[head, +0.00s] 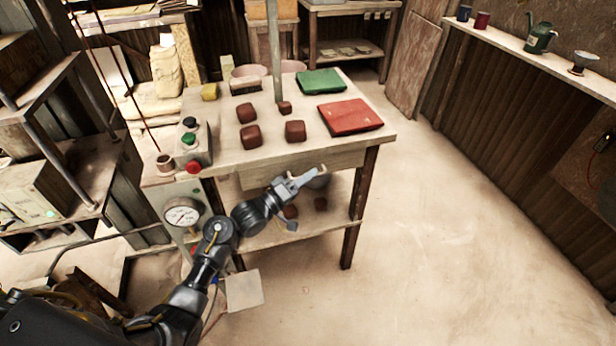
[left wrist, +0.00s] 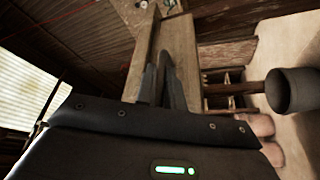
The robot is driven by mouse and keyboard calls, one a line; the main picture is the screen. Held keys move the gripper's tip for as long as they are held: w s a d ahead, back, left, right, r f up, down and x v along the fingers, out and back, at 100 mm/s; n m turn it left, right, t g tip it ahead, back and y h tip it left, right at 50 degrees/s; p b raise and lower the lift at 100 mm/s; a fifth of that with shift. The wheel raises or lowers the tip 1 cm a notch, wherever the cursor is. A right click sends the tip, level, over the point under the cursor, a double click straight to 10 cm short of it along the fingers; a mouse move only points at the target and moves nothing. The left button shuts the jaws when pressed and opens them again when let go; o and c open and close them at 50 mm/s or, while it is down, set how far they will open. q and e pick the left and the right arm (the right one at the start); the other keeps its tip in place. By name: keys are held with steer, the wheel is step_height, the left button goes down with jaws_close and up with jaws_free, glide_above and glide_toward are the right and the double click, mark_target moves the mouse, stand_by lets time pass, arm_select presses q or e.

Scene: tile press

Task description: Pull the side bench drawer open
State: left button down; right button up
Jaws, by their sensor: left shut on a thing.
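The side bench (head: 225,160) stands in the middle of the head view. Its wooden drawer front (head: 262,176) shows just under the tabletop's front edge. My left gripper (head: 292,187) is at the drawer front, shut on a pale bar that looks like the drawer handle (head: 312,176). In the left wrist view my left gripper's dark fingers (left wrist: 163,85) are close together against the wooden drawer front (left wrist: 182,50); the grip itself is mostly hidden there. I see no clear gap showing the drawer out. My right gripper is not in view.
On the bench top lie several dark red blocks (head: 295,131), a green tile (head: 321,81) and a red tile (head: 350,117). A control box with buttons (head: 192,146) and a gauge (head: 182,215) are at its left. The floor (head: 450,240) to the right is clear.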

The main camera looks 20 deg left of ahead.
arm_select(q)
steer(key=shift+s+d, duration=0.1)
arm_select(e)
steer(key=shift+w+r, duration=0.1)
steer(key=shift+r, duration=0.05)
